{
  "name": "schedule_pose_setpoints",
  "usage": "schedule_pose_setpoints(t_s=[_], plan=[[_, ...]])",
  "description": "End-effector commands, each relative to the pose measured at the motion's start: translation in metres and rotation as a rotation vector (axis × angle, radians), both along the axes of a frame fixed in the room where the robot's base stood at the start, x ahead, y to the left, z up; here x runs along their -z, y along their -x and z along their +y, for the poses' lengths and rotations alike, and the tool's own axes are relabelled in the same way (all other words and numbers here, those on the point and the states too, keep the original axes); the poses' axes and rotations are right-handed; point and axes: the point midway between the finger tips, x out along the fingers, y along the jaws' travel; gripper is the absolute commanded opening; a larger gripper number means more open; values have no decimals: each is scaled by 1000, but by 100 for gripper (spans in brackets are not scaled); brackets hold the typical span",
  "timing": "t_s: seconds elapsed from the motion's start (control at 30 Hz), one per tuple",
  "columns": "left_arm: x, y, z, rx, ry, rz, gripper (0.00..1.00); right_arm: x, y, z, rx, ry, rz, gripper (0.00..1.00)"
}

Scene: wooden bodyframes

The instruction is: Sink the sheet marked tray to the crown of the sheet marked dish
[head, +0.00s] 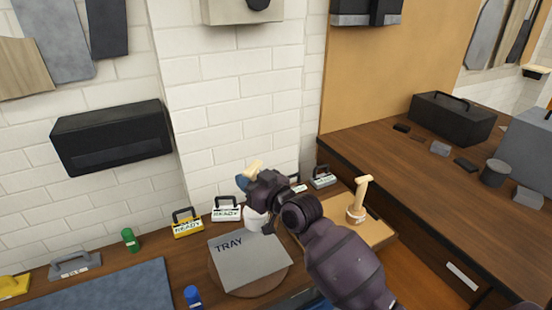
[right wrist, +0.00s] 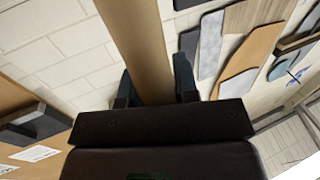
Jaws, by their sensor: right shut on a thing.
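A square grey sheet marked TRAY (head: 240,266) lies on a round brown base (head: 250,292) on the bench. No sheet marked dish can be made out. My right gripper (head: 253,184) is shut on a pale wooden handle (head: 254,167), which also shows between the fingers in the right wrist view (right wrist: 138,40). A white rounded piece (head: 255,221), seemingly the head on that handle, is below the gripper at the sheet's upper right part; whether it touches the sheet I cannot tell. My left gripper is not in view.
A second wooden-handled tool (head: 359,200) stands on a light board (head: 372,236) at the right. Yellow (head: 187,226) and white (head: 226,212) READY holders line the wall. A green cylinder (head: 130,241), a blue cylinder (head: 192,297) and a blue mat (head: 100,292) are at the left.

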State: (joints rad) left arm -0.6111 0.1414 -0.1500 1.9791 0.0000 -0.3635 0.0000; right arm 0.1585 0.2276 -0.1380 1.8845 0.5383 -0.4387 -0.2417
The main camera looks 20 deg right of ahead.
Motion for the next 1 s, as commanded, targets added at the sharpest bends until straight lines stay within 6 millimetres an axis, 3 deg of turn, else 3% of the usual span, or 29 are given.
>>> schedule_pose_setpoints(t_s=[0.17, 0.37, 0.77, 1.0], plan=[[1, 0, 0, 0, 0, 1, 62, -1, 5, 23, -81, -2, -2, 4], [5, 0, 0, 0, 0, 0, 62, -1, 6, 23, -86, -2, -2, 4], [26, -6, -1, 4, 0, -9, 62, 26, 5, 22, -84, -1, -2, 4], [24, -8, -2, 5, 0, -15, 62, 26, 6, 22, -84, 0, -3, 4]])
